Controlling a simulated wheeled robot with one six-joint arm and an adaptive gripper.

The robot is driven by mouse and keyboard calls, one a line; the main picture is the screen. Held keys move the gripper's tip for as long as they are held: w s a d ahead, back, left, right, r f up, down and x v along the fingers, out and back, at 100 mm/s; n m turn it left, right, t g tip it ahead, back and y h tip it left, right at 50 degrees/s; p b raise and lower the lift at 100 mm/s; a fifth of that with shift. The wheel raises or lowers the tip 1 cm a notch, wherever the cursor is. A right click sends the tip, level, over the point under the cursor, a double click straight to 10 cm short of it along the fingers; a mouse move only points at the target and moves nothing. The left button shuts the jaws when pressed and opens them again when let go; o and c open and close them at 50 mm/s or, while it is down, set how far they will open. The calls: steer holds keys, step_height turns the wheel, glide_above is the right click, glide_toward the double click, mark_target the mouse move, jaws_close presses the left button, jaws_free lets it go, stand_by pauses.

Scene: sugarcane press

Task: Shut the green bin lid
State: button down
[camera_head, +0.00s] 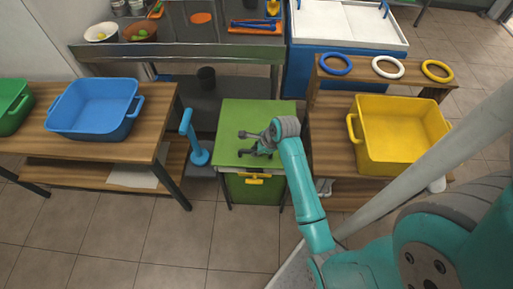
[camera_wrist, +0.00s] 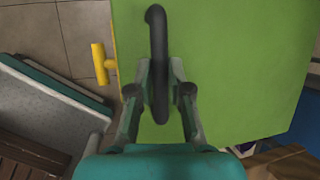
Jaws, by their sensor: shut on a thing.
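The green bin lid (camera_head: 238,112) is a flat square panel on top of the green bin (camera_head: 255,192), whose front has a yellow handle (camera_head: 256,179). The lid looks about level; I cannot tell if its edge rests fully on the bin. My gripper (camera_head: 247,144) is over the lid. In the wrist view, my gripper (camera_wrist: 160,82) is shut on a dark curved handle (camera_wrist: 157,25) above the green lid (camera_wrist: 235,60). The fingers sit on both sides of the handle and hide part of it. The yellow handle (camera_wrist: 99,64) shows beyond the lid's edge.
A wooden table with a blue tub (camera_head: 95,108) stands left. A blue plunger-like stand (camera_head: 195,145) is between it and the bin. A wooden bench with a yellow tub (camera_head: 400,135) stands close on the right. A metal counter (camera_head: 180,52) is behind. The front floor is clear.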

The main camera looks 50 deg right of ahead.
steer(key=c, duration=1.1)
jaws_free()
steer(key=shift+s+f, duration=0.1)
steer(key=shift+f, duration=0.1)
steer(key=shift+r, duration=0.1)
steer(key=v, duration=1.2)
